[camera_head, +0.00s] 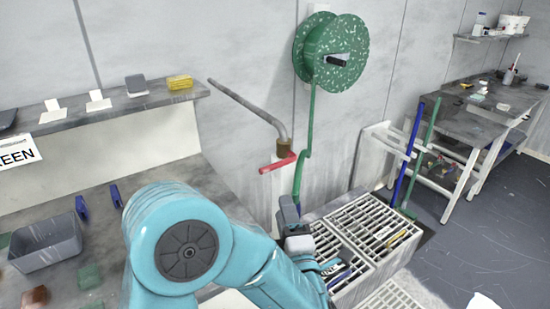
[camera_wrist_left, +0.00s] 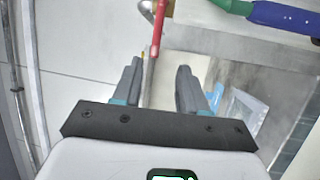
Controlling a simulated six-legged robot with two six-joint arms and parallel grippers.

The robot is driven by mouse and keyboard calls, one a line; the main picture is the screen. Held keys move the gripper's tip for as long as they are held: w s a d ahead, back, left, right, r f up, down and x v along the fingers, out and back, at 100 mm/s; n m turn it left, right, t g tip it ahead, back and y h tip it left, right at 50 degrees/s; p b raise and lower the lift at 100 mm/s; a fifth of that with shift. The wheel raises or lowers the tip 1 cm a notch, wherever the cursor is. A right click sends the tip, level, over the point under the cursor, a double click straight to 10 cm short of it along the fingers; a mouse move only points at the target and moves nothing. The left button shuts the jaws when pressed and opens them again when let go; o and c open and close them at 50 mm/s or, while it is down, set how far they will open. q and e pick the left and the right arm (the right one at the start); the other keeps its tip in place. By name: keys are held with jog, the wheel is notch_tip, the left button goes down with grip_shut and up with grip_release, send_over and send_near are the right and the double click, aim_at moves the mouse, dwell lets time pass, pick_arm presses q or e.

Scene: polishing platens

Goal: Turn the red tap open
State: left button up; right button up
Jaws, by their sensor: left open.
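The red tap handle (camera_head: 277,163) sticks out to the left below a brass valve (camera_head: 284,147) at the end of a grey wall pipe (camera_head: 250,105). My left gripper (camera_head: 289,207) is below the handle and apart from it in the head view. In the left wrist view my left gripper (camera_wrist_left: 159,70) is open, with nothing between its fingers. The red handle (camera_wrist_left: 158,25) shows there beyond the fingertips, roughly in line with the gap. My right gripper is out of view.
A green hose (camera_head: 309,115) hangs from a green reel (camera_head: 330,53), close beside the valve. Below stands a grated basin (camera_head: 366,226) with tools in it. A grey shelf (camera_head: 105,118) and a bench with a grey bin (camera_head: 46,245) are at the left.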

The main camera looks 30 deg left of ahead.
aim_at(275, 168)
pick_arm(q)
jog(key=p+x, duration=0.2)
jog(key=x, duration=0.2)
jog(key=p+x, duration=0.1)
jog(key=x, duration=0.4)
jog(key=p+x, duration=0.2)
jog(key=x, duration=0.3)
jog(key=shift+w+r+p, duration=0.2)
jog(key=shift+r+p, duration=0.1)
jog(key=shift+r, duration=0.1)
jog(key=shift+w+a, duration=0.4)
jog(key=shift+w, duration=0.05)
grip_shut()
